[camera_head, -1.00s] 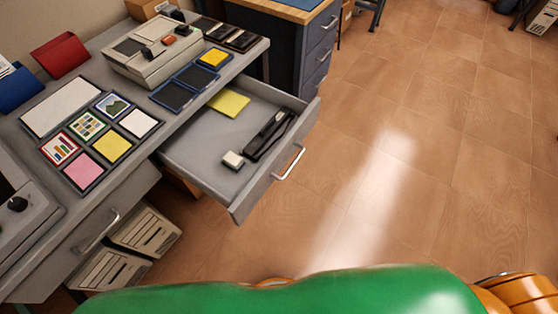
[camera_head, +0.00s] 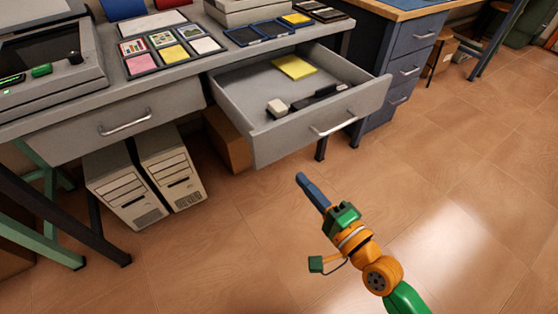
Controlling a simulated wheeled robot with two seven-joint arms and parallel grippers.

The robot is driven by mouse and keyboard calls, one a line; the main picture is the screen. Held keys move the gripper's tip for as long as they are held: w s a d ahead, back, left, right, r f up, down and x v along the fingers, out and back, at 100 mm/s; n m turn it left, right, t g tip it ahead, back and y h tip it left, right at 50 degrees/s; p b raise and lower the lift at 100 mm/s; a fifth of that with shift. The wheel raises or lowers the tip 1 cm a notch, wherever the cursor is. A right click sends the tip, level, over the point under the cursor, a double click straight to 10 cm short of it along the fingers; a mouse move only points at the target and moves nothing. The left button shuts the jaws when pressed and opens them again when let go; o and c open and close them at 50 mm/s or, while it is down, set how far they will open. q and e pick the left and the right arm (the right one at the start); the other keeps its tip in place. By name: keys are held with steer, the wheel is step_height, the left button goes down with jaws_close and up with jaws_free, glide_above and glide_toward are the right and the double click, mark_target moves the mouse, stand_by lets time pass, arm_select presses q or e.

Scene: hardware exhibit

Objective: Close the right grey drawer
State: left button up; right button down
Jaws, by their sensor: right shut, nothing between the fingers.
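The right grey drawer (camera_head: 280,149) stands pulled out from the grey desk (camera_head: 180,66), with a silver bar handle (camera_head: 333,124) on its front. Inside it lie a yellow pad (camera_head: 294,67), a black stapler-like object (camera_head: 322,97) and a small white block (camera_head: 277,107). My right gripper (camera_head: 308,186) is in front of and below the drawer front, apart from it. Its blue fingers are together and hold nothing. My left gripper is not in view.
The left grey drawer (camera_head: 70,142) is shut. Two computer towers (camera_head: 166,165) and a cardboard box (camera_head: 228,140) stand under the desk. A blue-grey cabinet (camera_head: 405,62) stands to the right of the open drawer. The tiled floor (camera_head: 460,150) in front is clear.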

mark_target(273, 147)
steer(key=b+x, duration=0.1)
steer(key=x, duration=0.8)
steer(key=shift+w+a, duration=0.2)
steer(key=shift+w, duration=0.05)
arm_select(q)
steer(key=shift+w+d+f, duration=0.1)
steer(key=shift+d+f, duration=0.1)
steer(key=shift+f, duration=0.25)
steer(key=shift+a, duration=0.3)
